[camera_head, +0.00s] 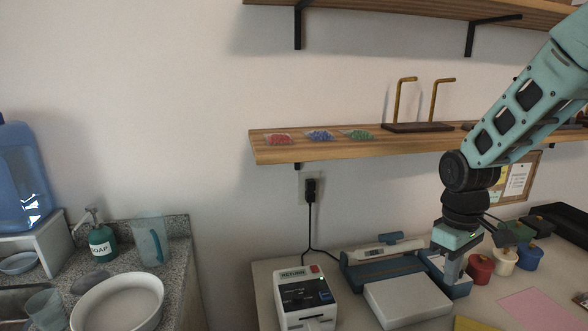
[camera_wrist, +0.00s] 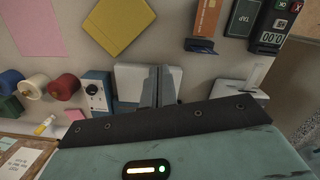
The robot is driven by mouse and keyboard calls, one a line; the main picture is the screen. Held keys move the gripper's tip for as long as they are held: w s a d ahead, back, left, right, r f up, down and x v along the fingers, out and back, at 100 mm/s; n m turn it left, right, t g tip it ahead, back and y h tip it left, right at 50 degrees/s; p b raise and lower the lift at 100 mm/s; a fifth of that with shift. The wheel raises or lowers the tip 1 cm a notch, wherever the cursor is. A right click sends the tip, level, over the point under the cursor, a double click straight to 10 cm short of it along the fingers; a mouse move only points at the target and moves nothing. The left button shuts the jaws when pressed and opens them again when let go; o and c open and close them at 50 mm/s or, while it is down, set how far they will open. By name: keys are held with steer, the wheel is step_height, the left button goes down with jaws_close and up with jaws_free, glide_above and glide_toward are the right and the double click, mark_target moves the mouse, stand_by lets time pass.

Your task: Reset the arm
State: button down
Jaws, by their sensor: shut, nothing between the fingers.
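My teal arm reaches in from the upper right in the head view. My gripper (camera_head: 449,275) points down over the table, beside the white-lidded box and the blue device behind it. In the wrist view my gripper (camera_wrist: 158,72) shows two grey fingers side by side, shut and empty, in front of a white surface. I cannot tell whether the fingertips touch anything below them.
A white-lidded box (camera_head: 407,299), a blue device (camera_head: 370,274) and a RETURN machine (camera_head: 306,299) stand left of my gripper. Red (camera_head: 479,268), white (camera_head: 503,262) and blue (camera_head: 529,257) spools stand right. A wooden shelf (camera_head: 290,150) runs above; a pink sheet (camera_head: 538,308) lies flat.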

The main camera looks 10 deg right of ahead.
steer(key=s+a+r+n, duration=0.1)
steer(key=s+a, duration=0.1)
steer(key=a, duration=0.4)
steer(key=s+a+r+n, duration=0.1)
steer(key=s+a+r, duration=0.15)
steer(key=a, duration=0.45)
steer(key=s+a+n+t+y, duration=0.1)
steer(key=s+a, duration=0.9)
steer(key=s, duration=0.4)
steer(key=shift+s+a+r, duration=0.15)
steer(key=shift+s+r, duration=0.15)
steer(key=shift+r, duration=0.15)
